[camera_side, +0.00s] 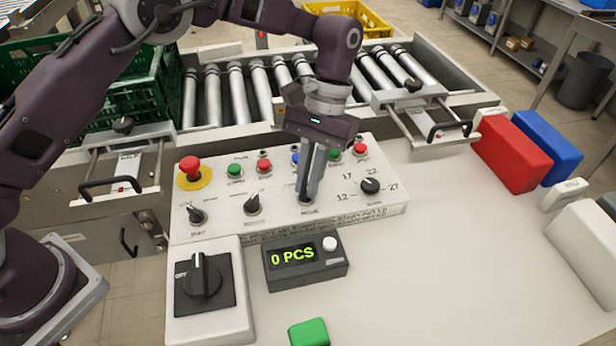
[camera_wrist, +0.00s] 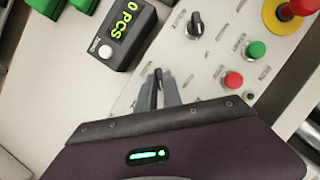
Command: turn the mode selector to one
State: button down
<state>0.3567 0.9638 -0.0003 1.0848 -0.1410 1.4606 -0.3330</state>
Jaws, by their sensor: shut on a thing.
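The white control panel (camera_side: 225,222) carries a row of black rotary knobs. My gripper (camera_side: 308,190) reaches down from above with its fingers shut on the third knob from the left, which I take as the mode selector; its label is too blurred to be sure. In the wrist view my gripper (camera_wrist: 159,88) has its fingertips on either side of the mode selector (camera_wrist: 158,74). The fingers hide most of the knob, so I cannot tell which position it points to.
Neighbouring knobs (camera_side: 252,204) and (camera_side: 370,186) stand left and right of the fingers. Behind are coloured buttons and a red emergency stop (camera_side: 190,168). A counter display (camera_side: 305,260) reading "0 PCS" and a large rotary switch (camera_side: 203,277) lie in front. The roller conveyor runs behind.

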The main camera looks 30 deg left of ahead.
jog(key=shift+s, duration=0.1)
dwell(0.4)
jog(key=c, duration=1.5)
grip_release()
jog(key=v, duration=0.7)
